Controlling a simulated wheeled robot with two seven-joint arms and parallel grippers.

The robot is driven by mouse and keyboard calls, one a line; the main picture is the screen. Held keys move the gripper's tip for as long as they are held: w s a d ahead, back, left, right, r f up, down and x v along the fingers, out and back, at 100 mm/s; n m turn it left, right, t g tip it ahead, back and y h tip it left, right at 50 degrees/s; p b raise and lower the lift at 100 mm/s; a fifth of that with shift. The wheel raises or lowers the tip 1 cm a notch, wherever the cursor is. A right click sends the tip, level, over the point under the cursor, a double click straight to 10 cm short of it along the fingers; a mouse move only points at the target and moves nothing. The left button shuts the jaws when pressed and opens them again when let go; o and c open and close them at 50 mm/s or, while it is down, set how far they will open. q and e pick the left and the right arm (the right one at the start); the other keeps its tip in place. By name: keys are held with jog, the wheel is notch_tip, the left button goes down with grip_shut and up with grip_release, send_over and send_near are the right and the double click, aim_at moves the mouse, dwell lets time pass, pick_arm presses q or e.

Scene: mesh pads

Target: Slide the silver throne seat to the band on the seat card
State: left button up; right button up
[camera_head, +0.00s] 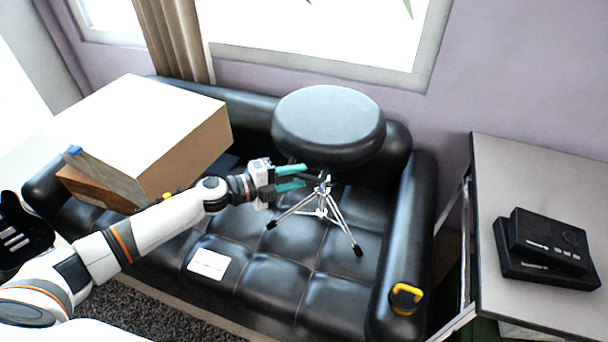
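The throne (328,122) has a thick round black seat on a silver post with spread tripod legs (322,208). It stands upright on the black sofa. A small white card (208,263) lies flat on the sofa cushion, left of the tripod. Its print is too small to read, and I see no band on the post clearly. My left gripper (305,177) reaches in from the left under the seat. Its teal fingers are apart, with their tips just left of the post. Whether they touch anything there is unclear. My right gripper is out of view.
A large box (180,150) with a white top stands on the sofa's left part. A yellow-and-black object (405,298) sits on the right armrest (408,230). A grey table (500,165) at the right holds black devices (545,250). The cushion in front of the tripod is clear.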

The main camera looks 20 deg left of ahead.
pick_arm(q)
jog(key=b+v, duration=0.1)
jog(key=v, duration=0.8)
jog(key=shift+r, duration=0.1)
